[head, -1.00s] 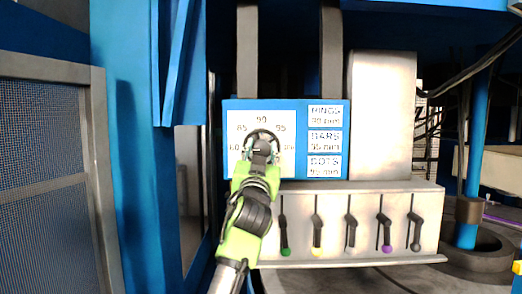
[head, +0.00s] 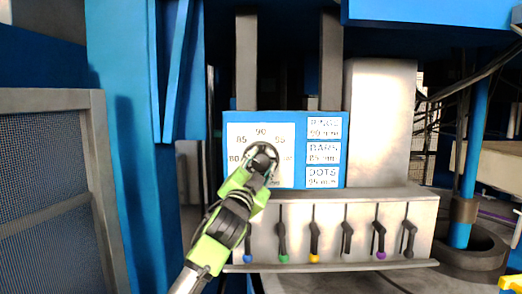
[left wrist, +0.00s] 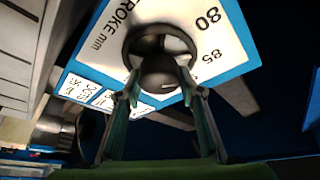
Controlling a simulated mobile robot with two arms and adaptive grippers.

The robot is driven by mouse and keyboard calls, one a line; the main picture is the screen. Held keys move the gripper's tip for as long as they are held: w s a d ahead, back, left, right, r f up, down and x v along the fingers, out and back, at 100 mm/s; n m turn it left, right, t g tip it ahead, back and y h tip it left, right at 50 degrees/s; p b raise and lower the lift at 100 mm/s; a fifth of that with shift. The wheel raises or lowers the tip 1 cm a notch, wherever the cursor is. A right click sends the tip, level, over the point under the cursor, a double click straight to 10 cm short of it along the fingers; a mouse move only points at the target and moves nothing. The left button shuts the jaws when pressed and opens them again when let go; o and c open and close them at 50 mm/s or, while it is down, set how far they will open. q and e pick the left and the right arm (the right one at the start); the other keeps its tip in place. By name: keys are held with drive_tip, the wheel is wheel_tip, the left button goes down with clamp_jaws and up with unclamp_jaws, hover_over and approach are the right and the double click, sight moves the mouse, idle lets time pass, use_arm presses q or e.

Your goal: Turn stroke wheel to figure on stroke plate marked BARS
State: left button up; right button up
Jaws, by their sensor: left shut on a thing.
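The stroke wheel (head: 265,147) is a dark round handwheel on a white dial plate (head: 240,134) with a scale reading 80, 85, 90, 95 and a partly hidden last figure. My left gripper (head: 261,166) is shut on the wheel and covers its lower part. In the left wrist view, the fingers (left wrist: 160,88) stand either side of the wheel's hub (left wrist: 160,68). I cannot tell which figure the wheel points at. The BARS plate (head: 323,153), middle of three at right, appears to read 85 mm. My right gripper is not in view.
The RINGS plate (head: 324,126) and DOTS plate (head: 322,177) sit above and below BARS. A pale lever box (head: 340,213) with several coloured-tip levers juts out below the dial, close to my left arm. A mesh door (head: 45,190) stands at left.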

use_arm(q)
drive_tip(key=shift+a+m+g+h+p, duration=0.15)
drive_tip(key=shift+m+g+h+p, duration=0.35)
drive_tip(key=shift+m, duration=0.9)
drive_tip(key=o, duration=1.1)
drive_tip(key=shift+w, duration=0.1)
drive_tip(key=shift+w+f, duration=0.1)
drive_tip(key=shift+w, duration=0.05)
drive_tip(key=shift+s+a+f, duration=0.1)
drive_tip(key=shift+s, duration=0.55)
drive_tip(key=v, duration=1)
drive_tip(key=shift+s+a, duration=0.25)
drive_tip(key=shift+s, duration=0.05)
